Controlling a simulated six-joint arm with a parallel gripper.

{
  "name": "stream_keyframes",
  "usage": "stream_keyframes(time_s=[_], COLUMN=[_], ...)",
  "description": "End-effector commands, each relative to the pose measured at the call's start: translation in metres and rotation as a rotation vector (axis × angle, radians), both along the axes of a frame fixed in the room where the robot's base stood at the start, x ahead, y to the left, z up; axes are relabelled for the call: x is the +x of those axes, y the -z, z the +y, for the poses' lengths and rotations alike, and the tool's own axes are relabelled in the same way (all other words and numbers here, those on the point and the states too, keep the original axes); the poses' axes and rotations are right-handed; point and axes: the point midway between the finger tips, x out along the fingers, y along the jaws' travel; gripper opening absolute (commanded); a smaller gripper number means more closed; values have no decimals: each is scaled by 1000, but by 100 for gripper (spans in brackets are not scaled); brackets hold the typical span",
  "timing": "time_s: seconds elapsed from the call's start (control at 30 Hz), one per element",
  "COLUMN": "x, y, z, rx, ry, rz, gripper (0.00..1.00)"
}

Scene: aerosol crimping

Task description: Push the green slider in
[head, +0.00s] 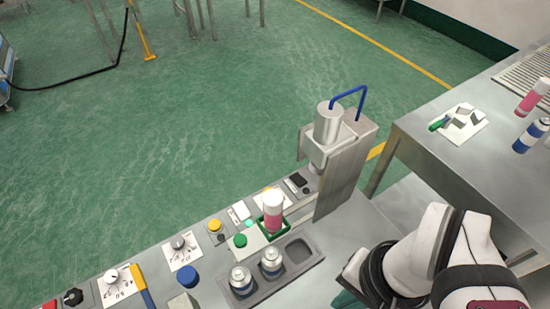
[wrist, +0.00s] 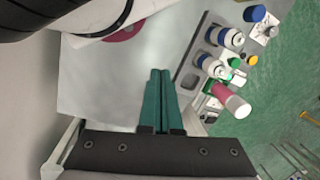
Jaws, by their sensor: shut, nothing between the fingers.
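The green slider (head: 261,236) is a green frame on the machine's deck, in front of the crimping head (head: 328,125). A pink can with a white top (head: 273,210) stands upright in it; the can also shows in the wrist view (wrist: 231,99). A round green knob (head: 240,241) sits just left of the frame. My gripper's green fingers (wrist: 160,73) are shut and empty in the wrist view, over bare grey metal and apart from the slider. In the head view my wrist is at the lower right and the fingers are mostly hidden.
Knobs, a blue cap (head: 188,275) and a yellow button (head: 215,225) line the deck. A side table (head: 480,150) at right holds more cans.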

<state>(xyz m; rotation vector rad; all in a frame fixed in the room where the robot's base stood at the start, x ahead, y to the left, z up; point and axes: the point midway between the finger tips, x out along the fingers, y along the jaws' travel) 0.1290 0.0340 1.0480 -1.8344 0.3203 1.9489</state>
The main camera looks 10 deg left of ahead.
Motion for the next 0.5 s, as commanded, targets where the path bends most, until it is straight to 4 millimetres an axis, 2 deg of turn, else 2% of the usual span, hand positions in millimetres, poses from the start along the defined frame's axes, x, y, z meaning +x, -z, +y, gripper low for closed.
stream_keyframes(time_s=[0.27, 0.37, 0.47, 0.5], x=[0, 6, 45, 68], y=[0, -2, -12, -15], z=[0, 2, 25, 46], rx=[0, -5, -42, -66], ry=[0, -8, -52, -73], rz=[0, 3, 19, 22], gripper=[0, 14, 32, 40])
